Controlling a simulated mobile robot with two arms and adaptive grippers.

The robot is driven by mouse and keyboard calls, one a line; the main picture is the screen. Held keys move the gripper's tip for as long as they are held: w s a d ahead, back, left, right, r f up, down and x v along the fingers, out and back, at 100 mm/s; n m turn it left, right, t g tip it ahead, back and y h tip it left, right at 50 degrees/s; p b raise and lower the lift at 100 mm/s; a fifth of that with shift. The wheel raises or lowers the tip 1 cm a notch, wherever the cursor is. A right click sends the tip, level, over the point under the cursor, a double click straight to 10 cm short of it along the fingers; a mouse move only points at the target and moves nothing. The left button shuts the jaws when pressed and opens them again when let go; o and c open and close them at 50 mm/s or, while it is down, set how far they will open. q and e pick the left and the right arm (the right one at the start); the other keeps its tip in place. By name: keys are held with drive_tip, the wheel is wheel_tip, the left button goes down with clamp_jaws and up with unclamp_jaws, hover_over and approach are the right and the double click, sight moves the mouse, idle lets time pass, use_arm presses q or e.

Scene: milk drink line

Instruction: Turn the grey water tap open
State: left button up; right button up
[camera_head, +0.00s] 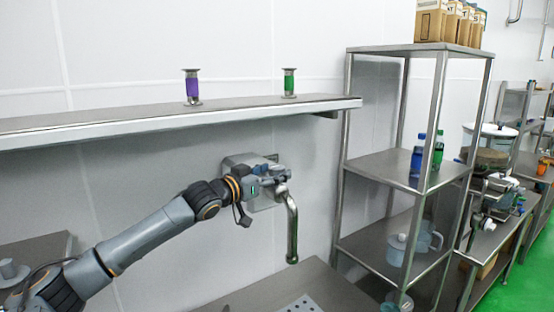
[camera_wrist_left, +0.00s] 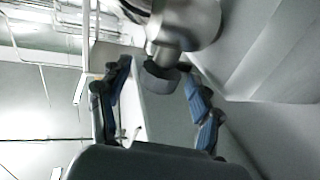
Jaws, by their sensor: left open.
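The grey metal water tap (camera_head: 291,225) is on the back wall below the long shelf, and its curved spout hangs down over the counter. My left gripper (camera_head: 270,177) is at the tap's upper part and hides much of its body and handle. In the left wrist view the tap's rounded metal body (camera_wrist_left: 190,22) is at the top, and a short darker part of it reaches down between the fingertips. My left gripper (camera_wrist_left: 157,75) is open there, with one blue finger on each side of that part. Whether a finger touches it I cannot tell. My right gripper is not in view.
The wall shelf (camera_head: 170,120) runs above my left arm and carries a purple spool (camera_head: 192,86) and a green spool (camera_head: 289,82). A steel rack (camera_head: 375,172) with bottles and a jug stands to the right of the tap. A steel counter (camera_head: 262,296) lies below the spout.

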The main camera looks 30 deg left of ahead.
use_arm(q)
drive_tip(key=shift+w+d+p, duration=0.15)
drive_tip(key=shift+w+p, duration=0.15)
drive_tip(key=shift+w, duration=0.65)
drive_tip(key=c, duration=1.2)
